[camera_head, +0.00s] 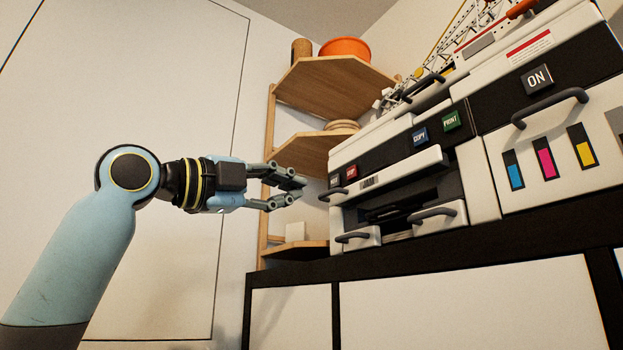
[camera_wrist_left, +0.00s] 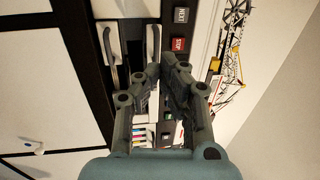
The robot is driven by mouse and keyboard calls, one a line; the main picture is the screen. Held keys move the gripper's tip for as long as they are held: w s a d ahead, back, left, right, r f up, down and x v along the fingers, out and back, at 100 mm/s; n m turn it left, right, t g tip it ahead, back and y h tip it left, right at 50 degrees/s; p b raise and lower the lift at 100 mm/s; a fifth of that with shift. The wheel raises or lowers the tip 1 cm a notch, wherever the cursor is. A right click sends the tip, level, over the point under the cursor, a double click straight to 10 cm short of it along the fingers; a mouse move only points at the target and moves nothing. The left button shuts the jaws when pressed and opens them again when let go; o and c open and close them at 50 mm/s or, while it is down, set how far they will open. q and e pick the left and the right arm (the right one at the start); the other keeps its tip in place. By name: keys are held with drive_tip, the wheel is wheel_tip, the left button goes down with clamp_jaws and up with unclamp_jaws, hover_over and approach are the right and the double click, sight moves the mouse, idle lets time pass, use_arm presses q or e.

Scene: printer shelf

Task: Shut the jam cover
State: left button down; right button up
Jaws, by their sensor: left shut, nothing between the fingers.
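A white and black printer (camera_head: 470,190) stands on the dark-topped cabinet at the right. In the left wrist view, my left gripper's fingers (camera_wrist_left: 161,68) point toward the printer front, with a red STOP button (camera_wrist_left: 180,44) beyond the tips. My right gripper is not in view.
Small drawers with dark handles (camera_head: 434,214) sit below the opening. COPY (camera_head: 420,136) and PRINT (camera_head: 451,120) buttons are above it. A wooden corner shelf (camera_head: 330,90) with an orange bowl (camera_head: 345,48) stands behind my gripper.

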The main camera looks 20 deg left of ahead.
sight(325, 195)
use_arm(q)
drive_tip(key=p+x, duration=0.1)
drive_tip(key=x, duration=0.3)
drive_tip(key=shift+w+d+p, duration=0.2)
drive_tip(key=shift+w+p, duration=0.1)
drive_tip(key=shift+p, duration=0.05)
drive_tip(key=x, duration=0.3)
drive_tip(key=shift+w+d+f, duration=0.25)
drive_tip(key=shift+a, duration=0.1)
